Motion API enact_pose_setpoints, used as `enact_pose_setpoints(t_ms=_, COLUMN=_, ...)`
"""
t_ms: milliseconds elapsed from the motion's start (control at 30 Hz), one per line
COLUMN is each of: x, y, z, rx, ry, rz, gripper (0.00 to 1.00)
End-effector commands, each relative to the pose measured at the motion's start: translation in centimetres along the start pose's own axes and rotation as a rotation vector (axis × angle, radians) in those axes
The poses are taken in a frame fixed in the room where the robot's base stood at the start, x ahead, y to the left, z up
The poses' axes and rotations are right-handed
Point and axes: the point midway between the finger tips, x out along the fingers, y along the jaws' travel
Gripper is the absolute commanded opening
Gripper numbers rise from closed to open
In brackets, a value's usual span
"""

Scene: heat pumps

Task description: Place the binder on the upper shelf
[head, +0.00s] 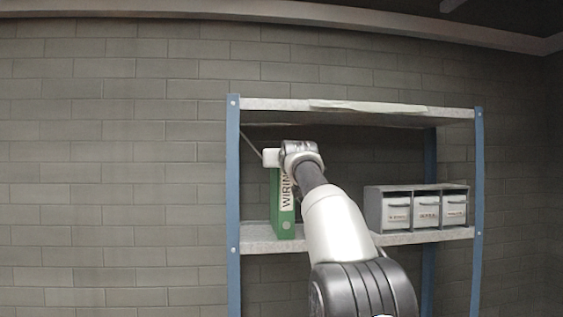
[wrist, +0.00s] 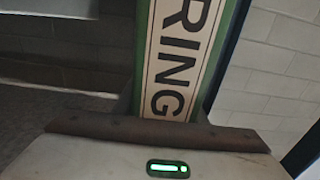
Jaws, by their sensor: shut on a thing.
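The green binder (head: 283,209) with a white spine label reading "WIRIN…" stands upright at the left end of a shelf board (head: 260,238) of the rack. Its lower edge looks level with that board; I cannot tell if it rests on it. My gripper (head: 272,158) is at the upper part of the binder, shut on it. In the wrist view the binder (wrist: 180,55) fills the middle, its label reading "RING", and runs down to my gripper (wrist: 165,130). The fingertips are hidden there. The higher board (head: 365,110) is above the binder.
A grey unit with several white drawers (head: 411,214) stands on the same board at the right. Blue uprights (head: 233,180) bound the rack; the left one is close beside the binder. The board between binder and drawers is partly hidden by my arm. A block wall is behind.

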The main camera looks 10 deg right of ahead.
Motion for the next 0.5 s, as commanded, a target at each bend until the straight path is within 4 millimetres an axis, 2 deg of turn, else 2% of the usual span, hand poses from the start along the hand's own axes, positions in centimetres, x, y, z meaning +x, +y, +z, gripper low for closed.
enact_pose_setpoints(t_ms=133, x=-0.12, y=0.00, z=0.02, rx=0.000, ry=0.005, rz=0.000, gripper=0.00)
enact_pose_setpoints(t_ms=167, x=-0.01, y=0.00, z=0.18, rx=0.000, ry=0.000, rz=0.000, gripper=0.42)
enact_pose_setpoints(t_ms=233, x=-0.01, y=-0.01, z=0.16, rx=0.000, ry=0.000, rz=0.000, gripper=0.54)
enact_pose_setpoints(t_ms=500, x=-0.02, y=-0.01, z=0.14, rx=0.000, ry=0.000, rz=0.000, gripper=0.56)
